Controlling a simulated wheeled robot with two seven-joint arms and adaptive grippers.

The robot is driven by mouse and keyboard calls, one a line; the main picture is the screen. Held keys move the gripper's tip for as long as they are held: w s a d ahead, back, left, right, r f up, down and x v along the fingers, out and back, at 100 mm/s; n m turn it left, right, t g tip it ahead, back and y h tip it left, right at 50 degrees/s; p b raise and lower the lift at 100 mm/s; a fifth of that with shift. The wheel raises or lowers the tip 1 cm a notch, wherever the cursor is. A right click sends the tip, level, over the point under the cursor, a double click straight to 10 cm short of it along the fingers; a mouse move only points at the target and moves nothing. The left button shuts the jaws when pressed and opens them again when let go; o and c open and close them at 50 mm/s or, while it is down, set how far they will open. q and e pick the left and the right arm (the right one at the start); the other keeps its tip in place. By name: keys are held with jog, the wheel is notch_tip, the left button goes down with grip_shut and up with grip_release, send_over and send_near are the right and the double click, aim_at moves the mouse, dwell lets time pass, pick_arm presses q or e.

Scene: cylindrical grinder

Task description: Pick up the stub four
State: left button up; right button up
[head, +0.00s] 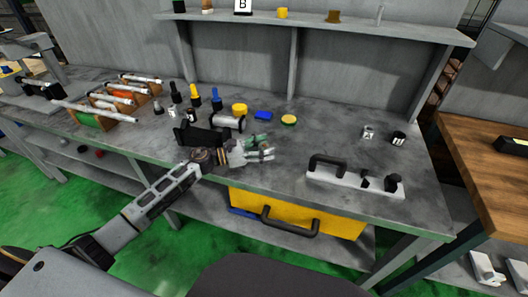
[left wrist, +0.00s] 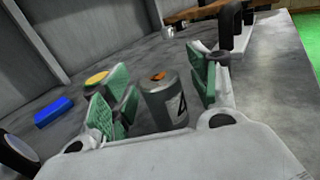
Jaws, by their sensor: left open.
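The stub four (left wrist: 168,103) is a short grey cylinder with an orange centre on its top end and a label with a dark 4. It stands upright on the grey bench between the two green-padded fingers of my left gripper in the left wrist view. My left gripper (head: 266,147) is open around it, and I see no clear contact with the finger pads. In the head view the gripper is low over the bench's front middle, and I cannot make out the stub clearly there. My right gripper is not in view.
A blue block (head: 263,115), a yellow-topped round pad (head: 289,120) and a silver cylinder (head: 228,122) lie behind the gripper. A grey plate with a black handle (head: 350,178) lies to the right. A yellow case (head: 300,212) sits below the bench.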

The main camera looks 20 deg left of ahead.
pick_arm(q)
jog(key=shift+c, duration=0.5)
grip_shut()
jog(key=shift+r, duration=0.1)
jog(key=shift+r, duration=0.1)
